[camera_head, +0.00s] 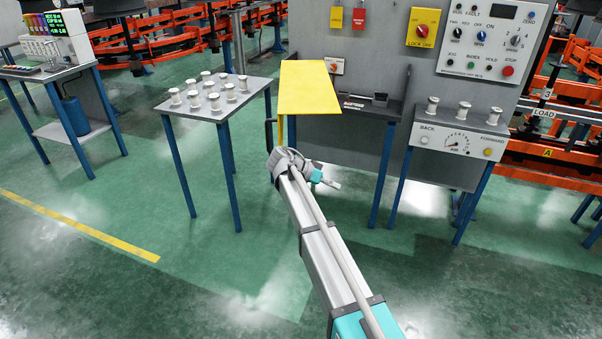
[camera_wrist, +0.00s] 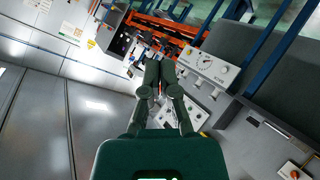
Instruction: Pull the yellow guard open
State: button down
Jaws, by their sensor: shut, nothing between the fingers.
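The yellow guard (camera_head: 310,88) is a flat yellow panel in front of the grey machine in the head view, with a narrow yellow strip running down below its left side. A dark handle-like bar (camera_head: 268,133) shows just left of that strip. My gripper (camera_head: 334,185) is below the guard and apart from it, at the end of my arm, small in this view. In the wrist view my gripper (camera_wrist: 160,68) has its dark fingers together with nothing between them. I cannot make out the guard clearly in the wrist view.
A table with several spindles (camera_head: 218,90) stands left of the guard. A small stand (camera_head: 459,140) with a gauge and more spindles is at the right. A control panel (camera_head: 488,40) is on the machine. Open green floor lies in front.

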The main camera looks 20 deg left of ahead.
jog(key=s+d+f+n+g+y, duration=0.2)
jog(key=s+d+f, duration=0.1)
jog(key=d, duration=1)
jog(key=s+d+f+n+g+y, duration=0.15)
jog(key=d+f, duration=0.25)
jog(key=d, duration=0.8)
jog(key=s+d+f+n+g+y, duration=0.1)
jog(key=s+d+f+n+y, duration=0.1)
jog(key=s+d+y, duration=0.6)
jog(key=s+d, duration=0.7)
jog(key=shift+d+f, duration=0.4)
